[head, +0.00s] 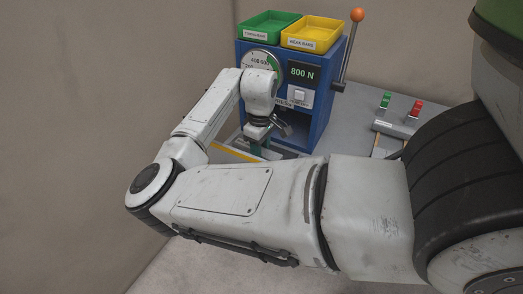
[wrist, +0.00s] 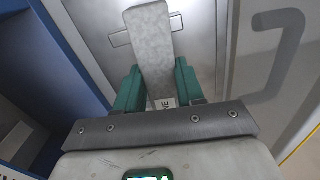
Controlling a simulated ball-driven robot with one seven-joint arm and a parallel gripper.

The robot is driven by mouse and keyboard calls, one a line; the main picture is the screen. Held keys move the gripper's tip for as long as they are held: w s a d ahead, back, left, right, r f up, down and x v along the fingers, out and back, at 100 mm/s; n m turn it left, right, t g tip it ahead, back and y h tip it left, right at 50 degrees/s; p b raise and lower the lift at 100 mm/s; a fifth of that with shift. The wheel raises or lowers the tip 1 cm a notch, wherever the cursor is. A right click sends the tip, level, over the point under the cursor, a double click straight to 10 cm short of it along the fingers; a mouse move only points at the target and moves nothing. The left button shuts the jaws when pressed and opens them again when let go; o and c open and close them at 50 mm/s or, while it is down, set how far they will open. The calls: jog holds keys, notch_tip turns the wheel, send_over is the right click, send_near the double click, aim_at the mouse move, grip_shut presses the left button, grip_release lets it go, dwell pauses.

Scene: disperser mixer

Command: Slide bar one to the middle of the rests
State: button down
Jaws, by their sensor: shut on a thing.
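A grey speckled bar (wrist: 148,40) stands out between the green fingers of my gripper (wrist: 156,88) in the wrist view. The gripper is shut on it. A small label with partly hidden marks lies by the bar's near end, so I cannot read the bar's number. In the head view my gripper (head: 262,146) is low in front of the blue machine (head: 311,125). The bar is hard to make out there, and I cannot clearly see the rests. In the wrist view a thin rectangular outline (wrist: 120,40) shows on the grey surface beneath the bar.
The machine carries a green tray (head: 268,24), a yellow tray (head: 311,34), a dial (head: 259,60) and a display reading 800 N (head: 302,72). An orange-knobbed lever (head: 350,45) rises at its right. Green (head: 385,101) and red (head: 415,108) items stand on the grey table.

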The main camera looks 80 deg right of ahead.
jog(key=shift+w+d, duration=0.25)
jog(key=shift+d, duration=0.05)
jog(key=c, duration=0.6)
grip_release()
notch_tip(320, 180, up, 11)
